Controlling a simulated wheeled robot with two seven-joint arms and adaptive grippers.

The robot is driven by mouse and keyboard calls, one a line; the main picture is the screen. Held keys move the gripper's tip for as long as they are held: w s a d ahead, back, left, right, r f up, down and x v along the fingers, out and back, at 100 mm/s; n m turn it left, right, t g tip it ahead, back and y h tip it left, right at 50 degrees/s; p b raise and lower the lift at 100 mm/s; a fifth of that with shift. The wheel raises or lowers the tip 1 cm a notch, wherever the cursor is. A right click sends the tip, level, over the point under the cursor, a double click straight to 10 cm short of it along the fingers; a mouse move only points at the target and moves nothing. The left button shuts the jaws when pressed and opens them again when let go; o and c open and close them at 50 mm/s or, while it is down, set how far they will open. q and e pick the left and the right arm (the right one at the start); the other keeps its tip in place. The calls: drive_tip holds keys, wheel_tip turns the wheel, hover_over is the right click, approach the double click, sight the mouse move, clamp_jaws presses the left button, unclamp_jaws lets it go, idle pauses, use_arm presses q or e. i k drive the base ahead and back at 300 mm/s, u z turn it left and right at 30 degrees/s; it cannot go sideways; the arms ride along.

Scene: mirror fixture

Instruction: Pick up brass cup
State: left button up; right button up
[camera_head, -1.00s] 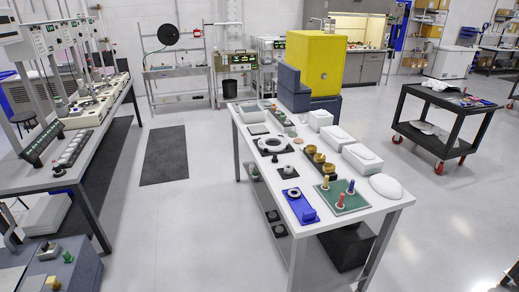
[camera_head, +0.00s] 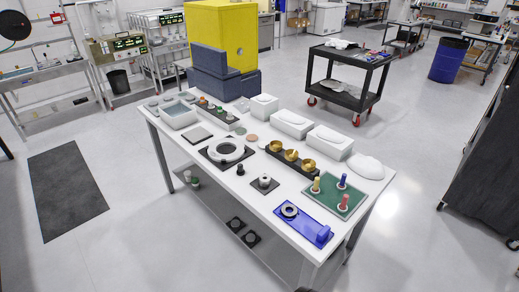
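Three small brass cups stand in a row on a dark tray (camera_head: 268,150) near the middle of the white table (camera_head: 205,166). One brass cup (camera_head: 276,145) is at the far left end of the row, one brass cup (camera_head: 291,155) is in the middle, and one brass cup (camera_head: 308,165) is at the near right end. They look upright. Neither of my grippers shows in the head view.
Around the cups are a white ring fixture (camera_head: 226,150), a green board (camera_head: 334,194) with coloured pegs, a blue plate (camera_head: 303,222) and white boxes (camera_head: 330,142). A yellow cabinet (camera_head: 222,40) stands behind.

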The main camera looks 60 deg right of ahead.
sight(290, 155)
drive_tip(key=z, duration=0.35)
drive_tip(key=i, duration=1.05)
drive_tip(key=z, duration=0.75)
